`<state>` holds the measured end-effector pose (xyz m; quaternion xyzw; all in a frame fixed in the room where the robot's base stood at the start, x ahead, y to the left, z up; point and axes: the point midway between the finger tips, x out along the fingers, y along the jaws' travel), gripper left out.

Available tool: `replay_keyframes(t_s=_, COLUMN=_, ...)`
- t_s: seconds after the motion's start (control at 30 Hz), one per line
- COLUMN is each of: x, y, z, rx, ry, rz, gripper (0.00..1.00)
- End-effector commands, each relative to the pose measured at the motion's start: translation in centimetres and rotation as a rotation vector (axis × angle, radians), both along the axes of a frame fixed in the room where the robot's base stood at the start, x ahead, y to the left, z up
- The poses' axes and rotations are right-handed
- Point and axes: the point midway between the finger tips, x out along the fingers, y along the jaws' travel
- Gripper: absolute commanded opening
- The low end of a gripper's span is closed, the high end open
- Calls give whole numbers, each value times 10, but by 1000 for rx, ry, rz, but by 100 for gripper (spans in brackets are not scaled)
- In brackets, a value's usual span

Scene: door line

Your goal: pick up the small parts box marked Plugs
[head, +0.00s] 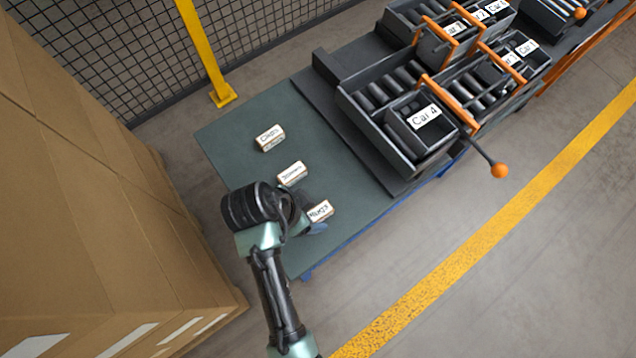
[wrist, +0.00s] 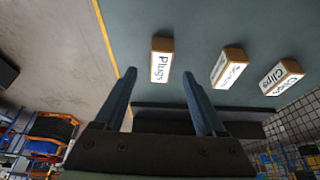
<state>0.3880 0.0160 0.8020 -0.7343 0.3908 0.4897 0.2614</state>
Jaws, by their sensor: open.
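The small parts box marked Plugs (head: 320,210) sits on the green-grey table top near its front edge. It is a small tan box with a white label. In the wrist view the Plugs box (wrist: 161,60) shows beyond and roughly centred between the two fingertips of my gripper (wrist: 160,74). My gripper is open, with nothing between its fingers, and looks apart from the box. In the head view my own wrist hides most of the gripper, just left of the Plugs box.
A middle box (head: 292,174), its label hard to read, and a Clips box (head: 269,137) stand in a row with it on the table (head: 235,135). Dark bins marked Car (head: 425,118) stand right. Cardboard stacks (head: 80,180) rise left, a yellow post (head: 208,50) behind.

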Motion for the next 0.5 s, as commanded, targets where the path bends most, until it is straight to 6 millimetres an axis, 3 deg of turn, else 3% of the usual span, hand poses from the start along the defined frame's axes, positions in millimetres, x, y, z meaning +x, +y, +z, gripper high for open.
replay_keyframes(t_s=0.23, x=6, y=-10, z=-35, rx=0, ry=3, rz=-1, gripper=72)
replay_keyframes(t_s=0.5, x=8, y=-12, z=-41, rx=1, ry=1, rz=0, gripper=72)
